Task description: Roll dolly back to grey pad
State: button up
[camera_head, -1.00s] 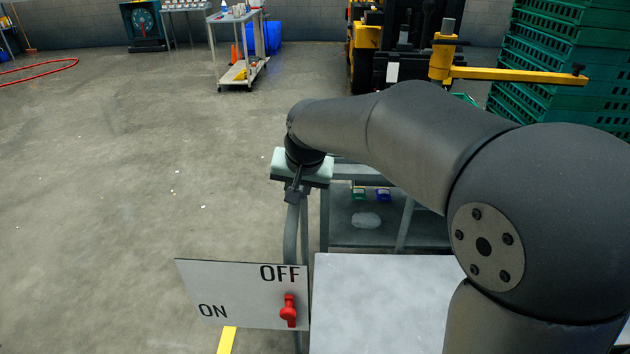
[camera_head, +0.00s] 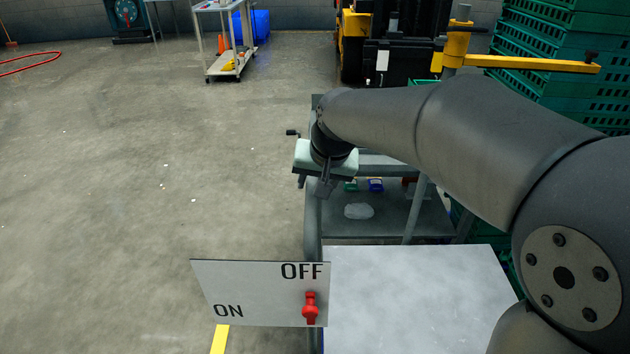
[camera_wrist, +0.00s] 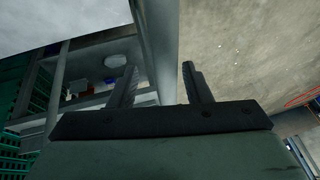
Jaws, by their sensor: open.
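A grey tubular-framed cart (camera_head: 395,222), which may be the dolly, stands beneath and beyond my forearm. My gripper (camera_head: 325,190) is at its near left upright, with a pale green body and dark fingers pointing down. In the wrist view my gripper (camera_wrist: 159,78) has its two fingers apart. A grey tube (camera_wrist: 157,45) of the frame shows between them. I cannot tell whether the fingers touch it. My arm hides much of the cart's top. I cannot make out a grey pad for certain.
A white panel (camera_head: 245,292) marked ON and OFF, with a red switch (camera_head: 310,307), stands in front beside a pale tabletop (camera_head: 410,295). Stacked green crates (camera_head: 555,100) and a yellow-black forklift (camera_head: 395,55) are behind. Open floor (camera_head: 130,200) lies left.

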jog(key=shift+r, duration=0.1)
jog(key=p+v, duration=0.1)
jog(key=v, duration=1.6)
jog(key=shift+s, duration=0.15)
jog(key=s+d+f+g+h+p, duration=0.1)
jog(key=s+d+f+g+p, duration=0.1)
jog(key=s+d+f, duration=0.5)
jog(key=s+d+f+g+h+p, duration=0.1)
jog(key=s+d+f+g+p, duration=0.1)
jog(key=s+d+f, duration=0.4)
jog(key=s+f+p, duration=0.1)
jog(key=s+f, duration=0.4)
jog(key=f, duration=0.1)
jog(key=shift+d+p, duration=0.4)
